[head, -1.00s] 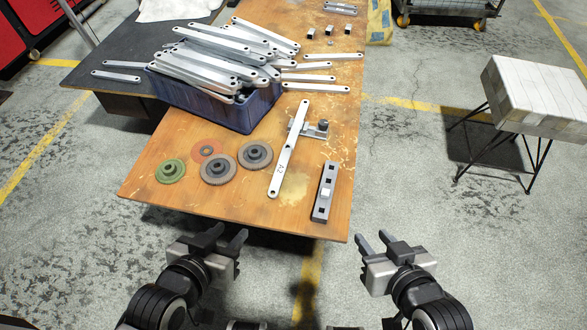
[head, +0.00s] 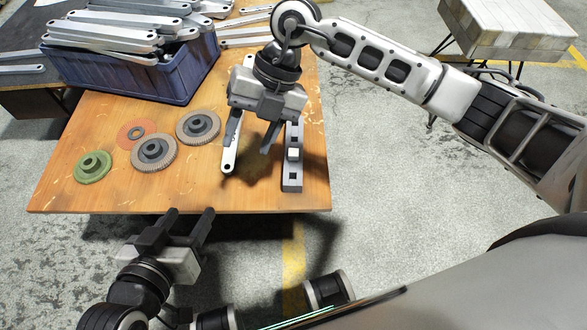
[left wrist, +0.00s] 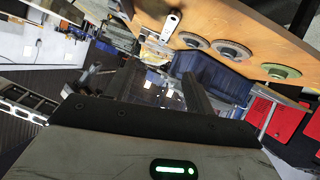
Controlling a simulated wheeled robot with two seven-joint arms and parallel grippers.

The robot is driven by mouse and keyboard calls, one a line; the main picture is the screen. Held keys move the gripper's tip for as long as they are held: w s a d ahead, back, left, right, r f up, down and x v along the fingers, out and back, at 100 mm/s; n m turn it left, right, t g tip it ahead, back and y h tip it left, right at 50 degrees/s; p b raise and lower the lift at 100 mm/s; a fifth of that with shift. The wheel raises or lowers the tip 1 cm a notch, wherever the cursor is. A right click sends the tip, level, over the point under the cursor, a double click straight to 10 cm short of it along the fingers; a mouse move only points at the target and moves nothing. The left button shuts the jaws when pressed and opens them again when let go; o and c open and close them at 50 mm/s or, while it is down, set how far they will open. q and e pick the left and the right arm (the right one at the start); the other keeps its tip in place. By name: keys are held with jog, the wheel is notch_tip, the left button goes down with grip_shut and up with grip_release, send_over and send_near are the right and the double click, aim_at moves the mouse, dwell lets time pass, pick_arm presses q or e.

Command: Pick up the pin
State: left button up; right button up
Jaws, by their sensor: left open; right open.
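A grey bar with square holes (head: 292,178) lies near the table's right front edge. A small pale square piece (head: 293,154) sits in it; I cannot tell for sure whether this is the pin. A flat galvanized bracket (head: 229,160) lies to its left, partly hidden by my right gripper. My right gripper (head: 249,146) is open, pointing down over the table between bracket and bar, with nothing visible between its fingers. My left gripper (head: 190,212) is open and empty in front of the table's front edge. Its fingers also show in the left wrist view (left wrist: 162,85).
The wooden table (head: 120,190) holds a blue crate (head: 165,80) heaped with brackets. A green disc (head: 93,167), an orange disc (head: 131,138) and two grey-brown discs (head: 198,127) lie at the left. A pale-topped stool (head: 505,25) stands at right.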

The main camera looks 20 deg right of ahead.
jog(key=w+d+m+t+h+b, duration=0.2)
jog(key=w+d+h, duration=0.4)
jog(key=d, duration=0.4)
jog(key=b, duration=0.2)
send_over(293, 152)
jog(key=d, duration=0.1)
notch_tip(293, 152, down, 9)
jog(key=shift+s+f, duration=0.15)
jog(key=shift+f, duration=0.6)
jog(key=shift+a+f+b, duration=0.15)
jog(key=shift+f+b, duration=0.25)
jog(key=shift+f, duration=0.15)
jog(key=f, duration=0.1)
jog(key=f+b, duration=0.1)
jog(key=f, duration=0.1)
jog(key=shift+a+f+b, duration=0.3)
jog(key=shift+f+b, duration=0.05)
jog(key=shift+f, duration=0.25)
pick_arm(q)
jog(key=shift+w+d+r+n+t+h, duration=0.2)
jog(key=shift+d+r+t+h, duration=0.1)
jog(key=shift+d+t+h, duration=0.25)
jog(key=shift+w+d+r+n+t+h, duration=0.1)
jog(key=shift+d+r+n+t+h, duration=0.15)
jog(key=shift+d+t+h, duration=0.25)
pick_arm(e)
grip_shut()
